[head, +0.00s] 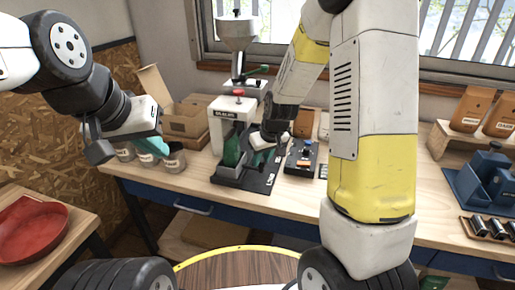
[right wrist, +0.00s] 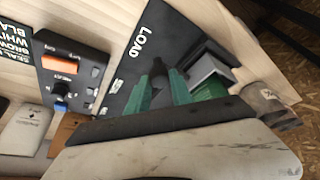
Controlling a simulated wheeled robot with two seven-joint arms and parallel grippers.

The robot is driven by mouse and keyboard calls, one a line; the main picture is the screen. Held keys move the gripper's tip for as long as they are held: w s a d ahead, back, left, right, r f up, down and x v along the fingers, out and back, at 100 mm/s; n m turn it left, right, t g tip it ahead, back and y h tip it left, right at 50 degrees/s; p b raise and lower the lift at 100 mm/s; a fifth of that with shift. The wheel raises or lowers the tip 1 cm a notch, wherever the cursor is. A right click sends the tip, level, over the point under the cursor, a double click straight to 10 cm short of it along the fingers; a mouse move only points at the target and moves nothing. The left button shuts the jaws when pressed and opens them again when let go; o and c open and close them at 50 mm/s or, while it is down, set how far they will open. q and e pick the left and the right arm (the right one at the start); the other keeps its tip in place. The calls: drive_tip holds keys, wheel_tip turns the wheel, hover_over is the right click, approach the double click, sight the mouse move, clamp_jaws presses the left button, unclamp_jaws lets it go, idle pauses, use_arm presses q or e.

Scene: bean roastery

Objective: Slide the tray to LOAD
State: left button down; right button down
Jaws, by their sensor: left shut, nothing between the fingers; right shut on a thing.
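The dark grey tray (head: 230,173) lies on the black mat (head: 264,184) in front of the white sealing machine (head: 224,112), with a green item (head: 232,148) standing at it. My right gripper (head: 258,157) is low at the tray's right side. Its green fingers (right wrist: 158,88) are shut on a dark upright part, seemingly the tray's handle; the grip is partly hidden in the head view. My left gripper (head: 160,146) is shut and empty, above the jars at left.
Several small jars (head: 174,158) stand left of the machine, with an open cardboard box (head: 184,118) behind. A control box (head: 301,158) with an orange switch lies right of the mat. A blue rack (head: 480,178) stands far right. My right arm hides the bench's middle.

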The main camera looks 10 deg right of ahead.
drive_tip(key=shift+s+a, duration=0.1)
drive_tip(key=shift+s, duration=0.15)
drive_tip(key=c, duration=1.1)
unclamp_jaws()
drive_tip(key=shift+c, duration=0.2)
drive_tip(key=shift+r, duration=0.1)
drive_tip(key=shift+r, duration=0.3)
drive_tip(key=v, duration=0.7)
drive_tip(key=shift+s, duration=0.15)
drive_tip(key=s+d+r+m+t, duration=0.1)
drive_tip(key=s+d+r+m, duration=0.1)
drive_tip(key=s+r, duration=0.5)
drive_tip(key=s+d+r+m+t, duration=0.1)
drive_tip(key=s+d+r, duration=0.1)
drive_tip(key=s+r, duration=0.5)
drive_tip(key=s, duration=0.6)
drive_tip(key=shift+s+d+r+m, duration=0.15)
drive_tip(key=shift+r+m, duration=0.2)
drive_tip(key=shift+m, duration=0.05)
